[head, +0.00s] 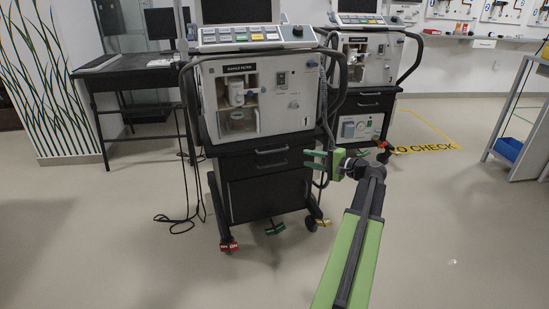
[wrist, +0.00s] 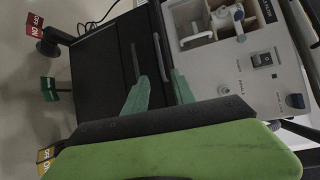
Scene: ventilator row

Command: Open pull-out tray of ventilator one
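Ventilator one (head: 211,107) stands near the middle of the head view, a white unit marked 1 on a black cart. Under its white body are two black fronts with horizontal bar handles, an upper handle (head: 272,151) and a lower handle (head: 272,164). Both look shut; I cannot tell which is the pull-out tray. My gripper (head: 316,160) is open and empty, to the right of the handles, its green fingers pointing left. In the wrist view, turned sideways, the fingers (wrist: 160,76) are apart, with the upper handle (wrist: 157,56) and lower handle (wrist: 135,60) beyond the tips.
Red (head: 229,246), green (head: 275,228) and yellow (head: 322,222) tags sit at the cart's base. A second ventilator (head: 376,62) stands behind to the right. A black desk (head: 113,69) is at left, with cables on the floor beside the cart. The right foreground floor is clear.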

